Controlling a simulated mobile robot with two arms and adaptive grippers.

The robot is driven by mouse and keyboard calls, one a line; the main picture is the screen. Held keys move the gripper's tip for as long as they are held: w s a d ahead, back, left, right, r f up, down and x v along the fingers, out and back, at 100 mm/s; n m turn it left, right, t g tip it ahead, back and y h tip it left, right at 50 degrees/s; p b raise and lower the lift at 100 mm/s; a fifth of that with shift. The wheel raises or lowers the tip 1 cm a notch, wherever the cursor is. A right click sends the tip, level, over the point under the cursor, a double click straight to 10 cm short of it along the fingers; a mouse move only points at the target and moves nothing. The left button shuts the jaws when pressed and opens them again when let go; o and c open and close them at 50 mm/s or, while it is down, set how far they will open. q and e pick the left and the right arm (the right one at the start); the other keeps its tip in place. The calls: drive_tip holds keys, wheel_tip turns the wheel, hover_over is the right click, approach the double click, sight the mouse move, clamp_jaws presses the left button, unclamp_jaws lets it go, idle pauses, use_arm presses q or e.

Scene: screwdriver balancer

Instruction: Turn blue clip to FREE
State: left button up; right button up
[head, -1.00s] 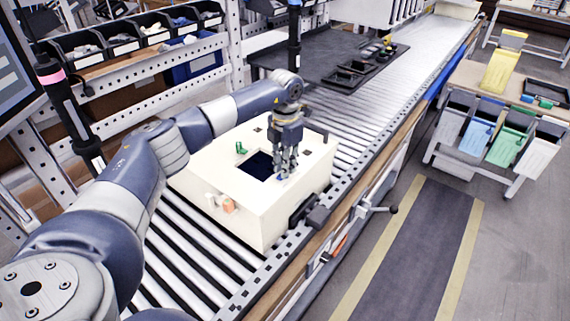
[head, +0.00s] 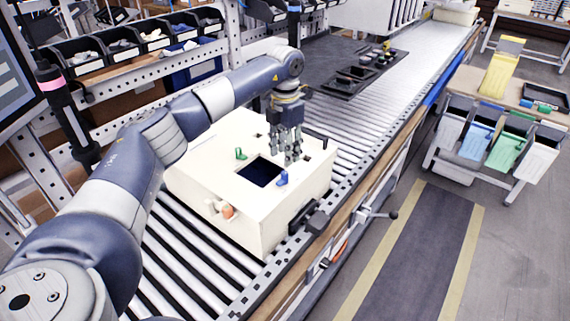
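The blue clip (head: 282,179) stands on top of the cream box (head: 215,179), at the right front edge of its dark square opening (head: 260,171). A green clip (head: 240,154) stands on the opposite side of the opening. My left gripper (head: 292,158) points down above the box top, behind the blue clip and apart from it. Its fingers look slightly spread with nothing visible between them. Any FREE marking is too small to read. My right gripper is not in view.
The box sits on a roller conveyor (head: 340,130). A black tray with parts (head: 355,78) lies farther back. Black bins (head: 120,47) line the rack at the left. Coloured bins (head: 500,140) stand on the right, beyond the floor walkway.

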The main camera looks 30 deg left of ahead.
use_arm(q)
wheel_tip(320, 180, up, 5)
drive_tip(key=shift+f, duration=0.1)
idle(0.7)
